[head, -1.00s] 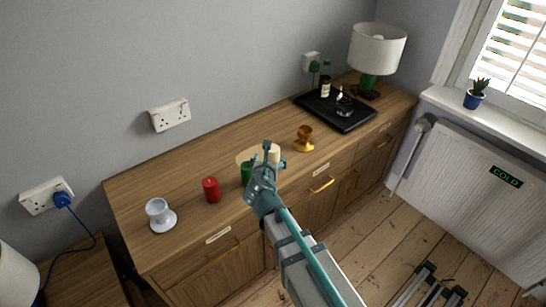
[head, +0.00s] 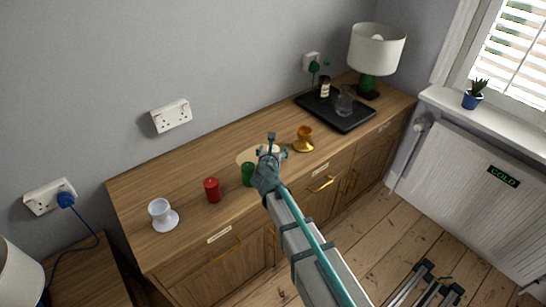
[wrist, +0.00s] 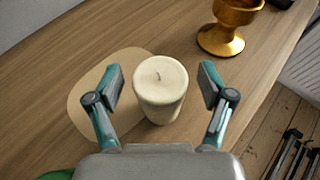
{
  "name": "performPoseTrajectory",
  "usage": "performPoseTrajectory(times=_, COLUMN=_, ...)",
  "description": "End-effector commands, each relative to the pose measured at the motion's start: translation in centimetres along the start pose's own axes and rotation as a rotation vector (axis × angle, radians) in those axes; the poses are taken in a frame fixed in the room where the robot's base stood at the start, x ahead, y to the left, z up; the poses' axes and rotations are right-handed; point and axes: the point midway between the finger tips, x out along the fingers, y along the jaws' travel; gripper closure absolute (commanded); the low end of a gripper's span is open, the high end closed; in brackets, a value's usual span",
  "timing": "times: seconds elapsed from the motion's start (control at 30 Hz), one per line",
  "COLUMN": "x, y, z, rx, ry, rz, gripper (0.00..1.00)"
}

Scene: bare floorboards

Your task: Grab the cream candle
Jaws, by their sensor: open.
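The cream candle (wrist: 161,97) stands upright on the wooden sideboard, at the right edge of a pale round mat (wrist: 88,82), in the wrist view. My gripper (wrist: 160,88) is open, with one finger on each side of the candle and a gap showing on both sides. In the head view my gripper (head: 270,147) covers most of the candle's spot, so the candle is largely hidden there.
A gold goblet (head: 303,139) stands just right of my gripper. A green candle (head: 248,174) and a red candle (head: 212,190) stand to the left, with a white holder (head: 162,215) beyond. A black tray (head: 350,123) holds a bottle and a glass.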

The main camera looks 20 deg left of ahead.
Motion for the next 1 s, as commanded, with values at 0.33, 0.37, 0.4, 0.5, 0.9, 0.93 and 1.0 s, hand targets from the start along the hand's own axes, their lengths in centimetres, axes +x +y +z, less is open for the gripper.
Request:
performPoseTrajectory(times=0.33, x=-0.1, y=0.0, z=0.0, rx=0.000, ry=0.000, rz=0.000, gripper=0.64)
performPoseTrajectory(times=0.37, x=-0.1, y=0.0, z=0.0, rx=0.000, ry=0.000, rz=0.000, gripper=0.69)
performPoseTrajectory(times=0.4, x=-0.1, y=0.0, z=0.0, rx=0.000, ry=0.000, rz=0.000, gripper=0.76)
performPoseTrajectory(times=0.5, x=-0.1, y=0.0, z=0.0, rx=0.000, ry=-0.001, rz=0.000, gripper=0.90)
performPoseTrajectory(times=0.9, x=-0.3, y=0.0, z=0.6, rx=0.000, ry=-0.002, rz=0.000, gripper=0.91)
performPoseTrajectory(times=0.93, x=-0.3, y=0.0, z=0.7, rx=0.000, ry=-0.002, rz=0.000, gripper=0.91)
performPoseTrajectory(times=1.0, x=-0.6, y=0.0, z=1.2, rx=0.001, ry=-0.002, rz=0.000, gripper=0.91)
